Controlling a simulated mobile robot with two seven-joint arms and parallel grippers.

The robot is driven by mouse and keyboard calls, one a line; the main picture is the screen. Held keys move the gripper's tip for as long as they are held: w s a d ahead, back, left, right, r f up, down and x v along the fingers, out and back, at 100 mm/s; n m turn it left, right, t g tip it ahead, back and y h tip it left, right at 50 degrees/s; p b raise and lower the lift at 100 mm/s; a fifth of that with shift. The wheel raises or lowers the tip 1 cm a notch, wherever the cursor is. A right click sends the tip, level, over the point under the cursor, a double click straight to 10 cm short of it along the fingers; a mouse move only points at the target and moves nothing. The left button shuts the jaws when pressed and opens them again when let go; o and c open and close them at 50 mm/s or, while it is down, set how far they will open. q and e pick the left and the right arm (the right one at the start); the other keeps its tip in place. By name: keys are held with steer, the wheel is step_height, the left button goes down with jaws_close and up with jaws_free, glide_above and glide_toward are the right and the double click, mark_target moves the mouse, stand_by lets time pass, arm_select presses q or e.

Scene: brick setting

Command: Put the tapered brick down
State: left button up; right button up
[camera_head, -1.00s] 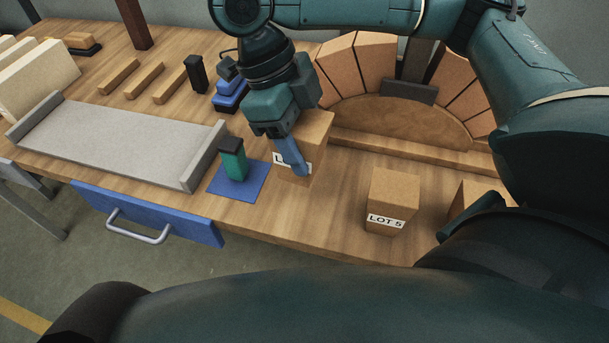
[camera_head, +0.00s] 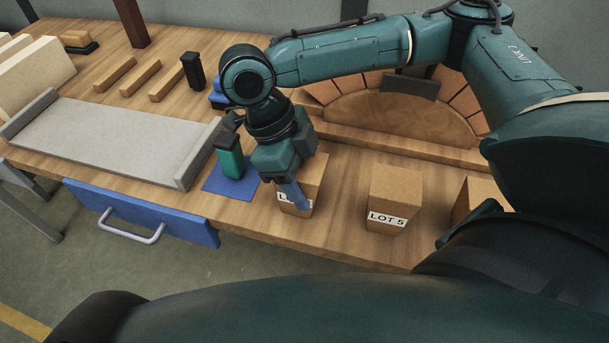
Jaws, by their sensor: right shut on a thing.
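My right gripper (camera_head: 299,193) is shut on a tan tapered brick (camera_head: 315,180) near the front of the wooden table, right of the blue mat. The brick looks upright, and its white label is partly covered by a blue finger. Its base is at or very close to the tabletop; I cannot tell whether it touches. My left gripper is not in view.
A brick labelled LOT 5 (camera_head: 395,195) stands to the right, with another brick (camera_head: 478,192) partly hidden by my arm. Behind is a brick arch on a curved wooden form (camera_head: 400,115).

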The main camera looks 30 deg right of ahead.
steer(key=o, duration=1.2)
steer(key=shift+f, duration=0.1)
steer(key=shift+c, duration=0.2)
steer(key=p+v, duration=0.2)
steer(key=v, duration=1)
steer(key=shift+p, duration=0.3)
